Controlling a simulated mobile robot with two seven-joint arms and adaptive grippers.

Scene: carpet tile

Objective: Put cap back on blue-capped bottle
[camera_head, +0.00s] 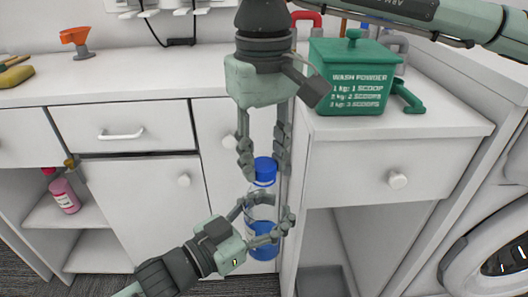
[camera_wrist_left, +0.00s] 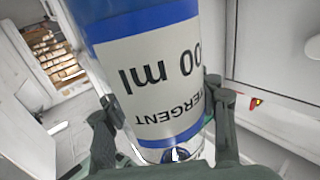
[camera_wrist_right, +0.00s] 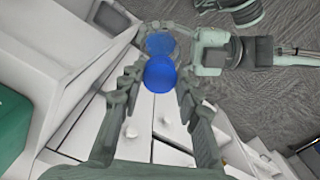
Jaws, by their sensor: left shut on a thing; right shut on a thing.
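The clear bottle (camera_head: 262,213) with blue bands and a label stands upright in front of the cabinet. My left gripper (camera_head: 264,224) is shut around its body. The bottle's label fills much of the left wrist view (camera_wrist_left: 150,75). The blue cap (camera_head: 265,171) is at the bottle's top. My right gripper (camera_head: 264,160) points down from above and is shut on the cap, which also shows between its fingers in the right wrist view (camera_wrist_right: 160,74). The cap lines up closely with the neck; whether it is fully seated cannot be told.
A green wash powder box (camera_head: 350,76) with a scoop stands on the right counter. A pink bottle (camera_head: 64,192) is on the left shelf. An orange object (camera_head: 76,38) and a yellow one (camera_head: 14,76) lie on the left counter. Cabinet fronts are close behind the bottle.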

